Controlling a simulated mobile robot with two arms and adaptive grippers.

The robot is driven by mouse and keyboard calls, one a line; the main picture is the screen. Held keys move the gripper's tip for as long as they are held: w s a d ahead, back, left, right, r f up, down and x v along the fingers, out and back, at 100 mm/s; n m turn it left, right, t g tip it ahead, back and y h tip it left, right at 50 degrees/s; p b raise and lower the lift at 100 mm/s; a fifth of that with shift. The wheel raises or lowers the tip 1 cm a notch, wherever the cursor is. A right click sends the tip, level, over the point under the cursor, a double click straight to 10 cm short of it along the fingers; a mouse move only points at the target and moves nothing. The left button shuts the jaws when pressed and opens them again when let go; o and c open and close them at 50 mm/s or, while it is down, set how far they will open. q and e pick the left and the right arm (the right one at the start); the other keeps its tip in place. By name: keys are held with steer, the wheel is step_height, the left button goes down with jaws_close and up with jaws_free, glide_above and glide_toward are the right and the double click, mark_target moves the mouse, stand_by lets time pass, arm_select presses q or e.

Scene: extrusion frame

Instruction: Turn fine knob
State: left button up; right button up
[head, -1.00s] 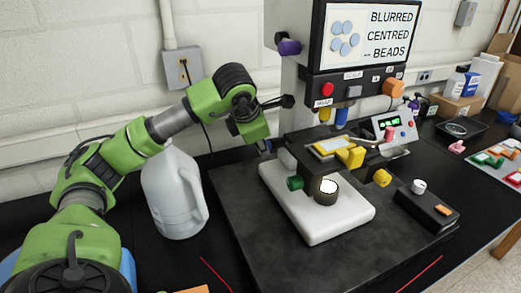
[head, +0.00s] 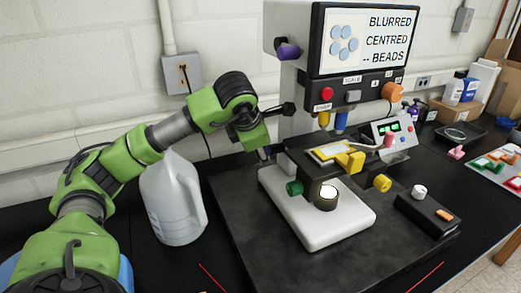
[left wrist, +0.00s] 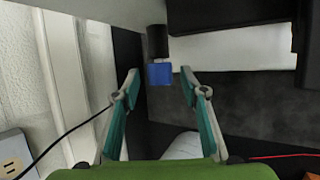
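A microscope (head: 345,95) with a screen stands on the bench. The screen (head: 366,40) reads BLURRED, CENTRED, -- BEADS. In the left wrist view a blue knob (left wrist: 160,74) on a dark shaft lies ahead of my left gripper (left wrist: 160,80), between the lines of its fingers. The fingers are spread and do not touch it. In the head view my left gripper (head: 263,154) is beside the microscope's left side, its fingers mostly hidden. A green knob (head: 294,188), a yellow knob (head: 382,183) and a purple knob (head: 288,50) show on the microscope. No label tells which is the fine knob.
A white jug (head: 174,200) stands left of the dark base plate (head: 260,250). A control box (head: 395,131) and a black box with a white knob (head: 428,212) are to the right. A wall outlet (head: 181,73) and cable are behind my arm.

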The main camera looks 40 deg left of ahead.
arm_select(q)
steer(key=v, duration=1.2)
